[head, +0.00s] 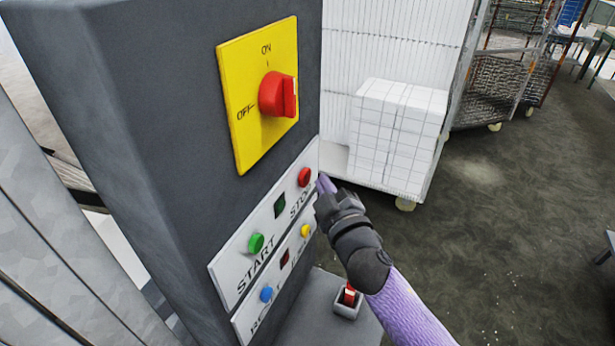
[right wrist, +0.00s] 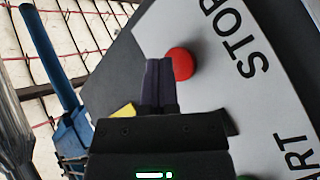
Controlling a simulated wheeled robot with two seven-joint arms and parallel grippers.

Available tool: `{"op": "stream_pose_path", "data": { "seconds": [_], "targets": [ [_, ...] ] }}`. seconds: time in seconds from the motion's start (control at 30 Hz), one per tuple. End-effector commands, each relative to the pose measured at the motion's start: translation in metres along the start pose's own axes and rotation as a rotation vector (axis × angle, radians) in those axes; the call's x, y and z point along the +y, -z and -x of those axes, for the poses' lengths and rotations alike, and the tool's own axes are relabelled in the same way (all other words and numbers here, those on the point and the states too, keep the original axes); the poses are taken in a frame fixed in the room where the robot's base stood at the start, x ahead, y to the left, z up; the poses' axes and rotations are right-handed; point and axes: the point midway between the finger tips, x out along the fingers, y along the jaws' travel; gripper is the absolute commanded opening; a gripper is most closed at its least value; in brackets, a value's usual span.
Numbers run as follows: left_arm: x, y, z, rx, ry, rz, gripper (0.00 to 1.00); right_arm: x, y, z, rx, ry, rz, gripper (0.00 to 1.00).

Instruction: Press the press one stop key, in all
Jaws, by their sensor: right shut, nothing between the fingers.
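The red stop key (head: 304,176) sits at the upper right of the white START/STOP plate (head: 238,262) on the dark grey press cabinet (head: 130,110). My right gripper (head: 322,184) is shut and empty, with its fingertips close beside the key on its right. In the right wrist view the closed fingertips (right wrist: 158,66) overlap the left edge of the red key (right wrist: 180,64). I cannot tell whether they touch it. The green start key (head: 256,243) is lower left on the same plate. My left gripper is not in view.
A red rotary switch (head: 277,94) on a yellow plate (head: 240,130) is above. A lower plate holds a yellow key (head: 305,230) and a blue key (head: 266,293). A small box with a red switch (head: 349,297) is below.

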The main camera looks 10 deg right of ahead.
Motion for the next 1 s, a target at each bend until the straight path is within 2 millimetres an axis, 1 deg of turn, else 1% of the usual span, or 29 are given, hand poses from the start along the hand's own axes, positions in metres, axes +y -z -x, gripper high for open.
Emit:
{"op": "stream_pose_path", "data": {
  "seconds": [0.57, 1.0],
  "targets": [
    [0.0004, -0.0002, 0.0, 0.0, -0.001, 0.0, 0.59, 0.0, 0.0, 0.0, 0.0, 0.0, 0.0, 0.0],
    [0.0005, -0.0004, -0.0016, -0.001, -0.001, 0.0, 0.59, -0.0041, 0.0047, -0.0059, 0.0, 0.0, 0.0, 0.0]
  ]
}}
